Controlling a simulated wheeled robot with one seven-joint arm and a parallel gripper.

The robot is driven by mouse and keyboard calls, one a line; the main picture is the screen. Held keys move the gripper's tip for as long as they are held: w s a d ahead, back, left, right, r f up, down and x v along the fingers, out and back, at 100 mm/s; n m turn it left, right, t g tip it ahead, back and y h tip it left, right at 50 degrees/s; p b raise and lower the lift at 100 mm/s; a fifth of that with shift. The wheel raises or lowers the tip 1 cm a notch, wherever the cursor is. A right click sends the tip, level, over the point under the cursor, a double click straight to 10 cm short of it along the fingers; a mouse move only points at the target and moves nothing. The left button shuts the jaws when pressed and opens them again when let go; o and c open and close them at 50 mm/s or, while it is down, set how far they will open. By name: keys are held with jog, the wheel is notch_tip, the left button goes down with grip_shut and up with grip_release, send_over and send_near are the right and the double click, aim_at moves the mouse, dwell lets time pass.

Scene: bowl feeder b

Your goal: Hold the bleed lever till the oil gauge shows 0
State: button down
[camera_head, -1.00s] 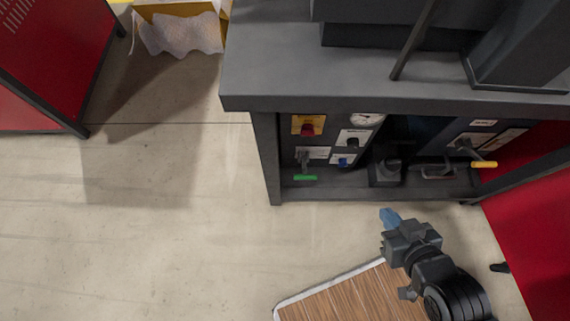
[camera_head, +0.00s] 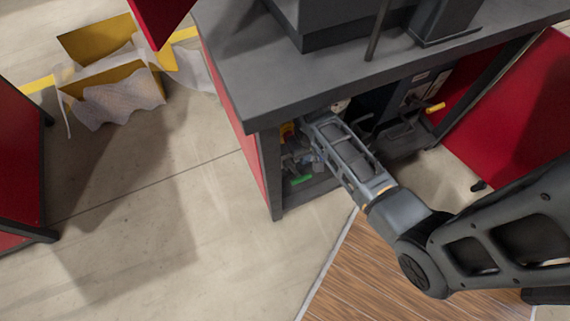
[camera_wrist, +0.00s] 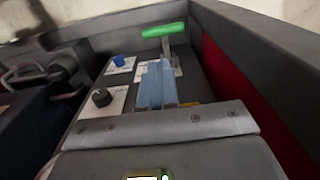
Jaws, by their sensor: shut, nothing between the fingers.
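A lever with a green handle (camera_head: 301,180) sits low at the left of the open cabinet. In the wrist view the green handle (camera_wrist: 164,31) lies just beyond my gripper (camera_wrist: 155,66). My blue fingers are together and empty, pointing at the lever's base; I cannot tell whether they touch it. A lever with a yellow handle (camera_head: 435,107) is at the right of the cabinet. The labels are too small to tell which one is the bleed lever. A pale piece of a round gauge (camera_head: 341,104) shows behind my arm; its reading is hidden.
A blue knob (camera_wrist: 118,61) and a black knob (camera_wrist: 101,97) are left of my fingers. The cabinet's red side wall (camera_wrist: 222,85) is close on the right. The dark worktop (camera_head: 240,75) overhangs my gripper. A yellow box (camera_head: 120,85) stands on the floor, far left.

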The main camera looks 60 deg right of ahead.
aim_at(300, 175)
jog(key=shift+w+r, duration=0.15)
jog(key=shift+w, duration=0.35)
notch_tip(300, 175, down, 10)
jog(key=b, duration=0.3)
jog(key=shift+s+a, duration=0.1)
jog(key=shift+s, duration=0.1)
dwell(0.4)
